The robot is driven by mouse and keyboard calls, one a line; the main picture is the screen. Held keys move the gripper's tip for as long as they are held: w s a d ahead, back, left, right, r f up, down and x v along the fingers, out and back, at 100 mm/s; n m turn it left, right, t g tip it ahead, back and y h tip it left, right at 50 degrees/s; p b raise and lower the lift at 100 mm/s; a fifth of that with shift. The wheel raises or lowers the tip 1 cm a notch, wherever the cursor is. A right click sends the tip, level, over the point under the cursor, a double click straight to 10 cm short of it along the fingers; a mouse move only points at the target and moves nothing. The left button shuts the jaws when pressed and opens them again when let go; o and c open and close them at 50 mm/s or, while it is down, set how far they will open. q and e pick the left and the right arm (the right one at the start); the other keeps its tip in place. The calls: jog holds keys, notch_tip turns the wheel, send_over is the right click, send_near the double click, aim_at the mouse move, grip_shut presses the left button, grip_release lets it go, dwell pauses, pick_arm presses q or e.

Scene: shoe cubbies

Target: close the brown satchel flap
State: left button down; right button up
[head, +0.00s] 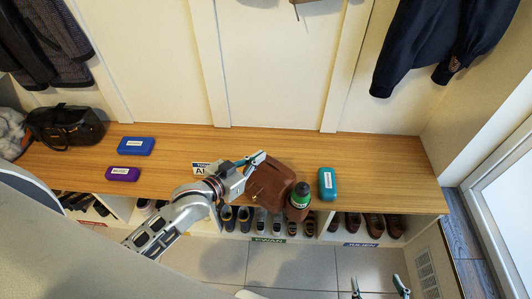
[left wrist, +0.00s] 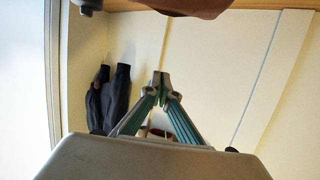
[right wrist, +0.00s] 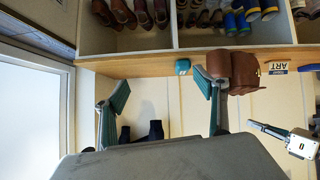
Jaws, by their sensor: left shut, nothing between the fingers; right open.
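The brown satchel (head: 268,186) stands on the wooden bench, near its front edge. It shows in the right wrist view (right wrist: 244,70) and partly at the top of the left wrist view (left wrist: 188,7). I cannot clearly tell how its flap lies. My left gripper (head: 259,157) is shut and empty at the satchel's upper left in the head view; its closed tips show in the left wrist view (left wrist: 161,84). Contact with the satchel cannot be told. My right gripper (head: 380,284) is open and empty in front of the bench, its fingers wide apart in the right wrist view (right wrist: 160,88).
A green-capped bottle (head: 300,196) stands right against the satchel in the head view. A teal case (head: 327,184) lies to its right. Blue (head: 136,146) and purple (head: 123,174) cases and a black bag (head: 66,125) are at left. Shoes fill cubbies below. The bench's right end is clear.

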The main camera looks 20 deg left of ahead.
pick_arm(q)
jog(key=s+f+t+b, duration=0.1)
jog(key=f+b, duration=0.1)
jog(key=s+a+f+b, duration=0.1)
jog(key=s+f+t+h+b, duration=0.1)
jog(key=s+f+b, duration=0.1)
jog(key=shift+a+f+t+b, duration=0.15)
jog(key=shift+f+t+b, duration=0.15)
jog(key=shift+f, duration=0.05)
pick_arm(e)
notch_tip(320, 180, down, 5)
jog(key=s+d, duration=0.1)
pick_arm(q)
jog(key=shift+s+f+b, duration=0.1)
jog(key=shift+f+b, duration=0.15)
jog(key=shift+b, duration=0.15)
notch_tip(320, 180, down, 8)
jog(key=s+a+t+h+b, duration=0.1)
jog(key=s+t+b, duration=0.1)
jog(key=b, duration=0.7)
jog(key=shift+s+t, duration=0.2)
jog(key=shift+t, duration=0.3)
pick_arm(e)
jog(key=w+a+r+y, duration=0.1)
jog(key=w+a+r, duration=0.1)
jog(key=a, duration=0.3)
jog(key=shift+w+a+r+m+t+y, duration=0.3)
jog(key=shift+w+r+t, duration=0.05)
jog(key=shift+w+t, duration=0.1)
